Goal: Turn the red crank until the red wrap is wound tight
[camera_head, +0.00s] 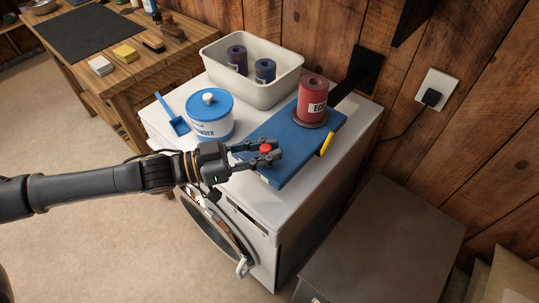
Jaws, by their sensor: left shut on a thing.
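A red roll of wrap (312,94) stands upright on a round brown base at the far part of a blue board (297,150). The board lies on top of a white washing machine. A small red knob (265,149), seemingly the crank's handle, sits near the board's front end. My left gripper (266,152) is around this knob, shut on it, with one finger on each side. The crank's arm under the knob is hidden by my fingers. A yellow handle (326,144) sticks out at the board's right edge. My right gripper is not in view.
A blue-lidded powder tub (210,117) and a blue scoop (172,114) stand left of the board. A cream bin (253,92) with two dark rolls is behind. A grey cabinet (385,240) is at the right, a wooden bench (135,75) at the upper left.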

